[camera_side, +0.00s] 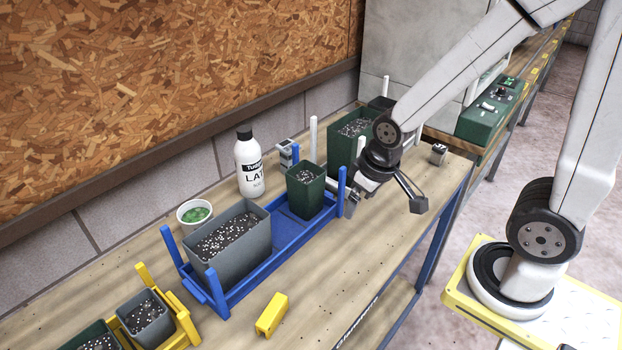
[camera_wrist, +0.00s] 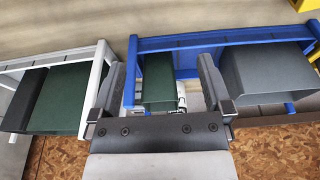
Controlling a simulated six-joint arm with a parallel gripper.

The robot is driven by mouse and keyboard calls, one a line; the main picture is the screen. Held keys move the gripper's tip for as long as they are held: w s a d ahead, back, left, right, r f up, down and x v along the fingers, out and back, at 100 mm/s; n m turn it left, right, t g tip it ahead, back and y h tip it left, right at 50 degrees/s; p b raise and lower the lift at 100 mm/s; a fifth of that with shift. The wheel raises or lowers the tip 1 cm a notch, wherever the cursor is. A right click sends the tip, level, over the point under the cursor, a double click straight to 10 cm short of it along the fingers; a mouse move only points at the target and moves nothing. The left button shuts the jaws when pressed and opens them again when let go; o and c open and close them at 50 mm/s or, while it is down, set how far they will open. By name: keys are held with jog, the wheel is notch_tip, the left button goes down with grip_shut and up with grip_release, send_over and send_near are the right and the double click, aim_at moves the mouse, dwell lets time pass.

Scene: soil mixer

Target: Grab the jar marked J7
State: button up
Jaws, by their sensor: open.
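No marking J7 is legible on any container, so I cannot tell which one is the jar. A small dark green pot of speckled soil (camera_side: 305,197) stands in the blue rack (camera_side: 262,270), beside a large grey pot (camera_side: 230,245). My gripper (camera_side: 383,200) is open and empty, just right of the blue rack's right end. In the wrist view, my gripper's fingers (camera_wrist: 163,72) are spread to either side of the small green pot (camera_wrist: 159,85), with the grey pot (camera_wrist: 265,72) to the right. I cannot tell the height gap.
A white bottle (camera_side: 249,165) and a white cup with green contents (camera_side: 195,214) stand behind the blue rack. A white rack (camera_wrist: 97,75) holds a larger green pot (camera_wrist: 65,98). A yellow block (camera_side: 271,314) lies in front. The bench front is mostly clear.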

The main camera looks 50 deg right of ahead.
aim_at(435, 155)
jog(key=d+f+n+g+h, duration=0.1)
jog(key=d+n+h, duration=0.1)
jog(key=d, duration=0.3)
jog(key=s+d+f+n+g+h, duration=0.1)
jog(key=d+f+n+g+h, duration=0.1)
jog(key=d, duration=0.4)
jog(key=d+f+n+g+h, duration=0.1)
jog(key=d+f+n+g, duration=0.1)
jog(key=d, duration=0.3)
jog(key=shift+s+d+f+n+h, duration=0.25)
jog(key=shift+d+n+h, duration=0.15)
jog(key=shift+n, duration=0.2)
jog(key=d+f+n+h, duration=0.1)
jog(key=d+n+h, duration=0.1)
jog(key=d, duration=0.4)
jog(key=w+d+f+n+h, duration=0.1)
jog(key=d+n+h, duration=0.1)
jog(key=d+n, duration=0.2)
jog(key=d+f+n+h, duration=0.2)
jog(key=d+n+h, duration=0.1)
jog(key=d, duration=0.4)
jog(key=shift+w+d+t, duration=0.25)
jog(key=shift+d+t, duration=0.1)
jog(key=shift+t, duration=0.05)
jog(key=shift+w+d+f+n+t+h, duration=0.15)
jog(key=shift+d+n+t+h, duration=0.05)
jog(key=shift+d+n, duration=0.15)
jog(key=shift+w+d+f+n+t+h, duration=0.1)
jog(key=shift+d+n+t+h, duration=0.15)
jog(key=shift+d, duration=0.1)
